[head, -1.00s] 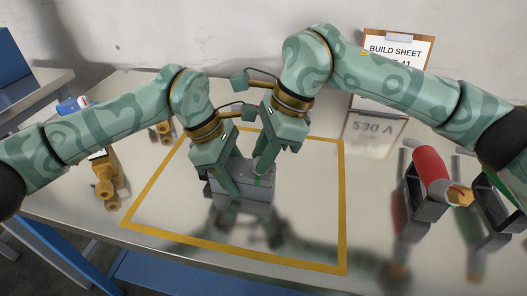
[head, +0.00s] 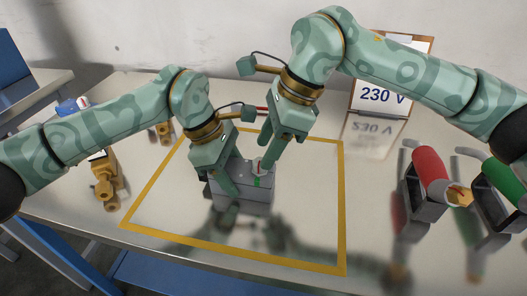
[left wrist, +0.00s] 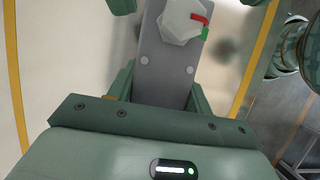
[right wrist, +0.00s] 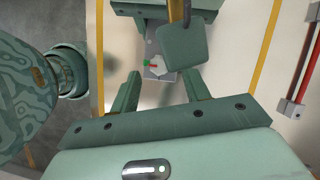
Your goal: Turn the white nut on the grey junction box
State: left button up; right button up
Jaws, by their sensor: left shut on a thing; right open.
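The grey junction box (head: 245,200) stands inside the yellow outline on the table. The white nut (left wrist: 180,22) is on top of it and carries a red bar. In the left wrist view the bar's outer end is close to a green mark (left wrist: 205,34) at the box's edge. My left gripper (left wrist: 163,88) is shut on the box, one finger on each side of it. My right gripper (head: 267,148) is open and empty above the nut, apart from it. In the right wrist view, the nut (right wrist: 158,62) shows beyond the fingers, partly hidden by my left arm's parts.
Brass fittings (head: 105,180) stand at left. A clipboard sheet (head: 383,97) reading 230 V stands behind. The front of the outlined area is clear.

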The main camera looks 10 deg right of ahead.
jog(key=v, duration=0.9)
jog(key=shift+r, duration=0.2)
pick_arm(q)
jog(key=o, duration=1.2)
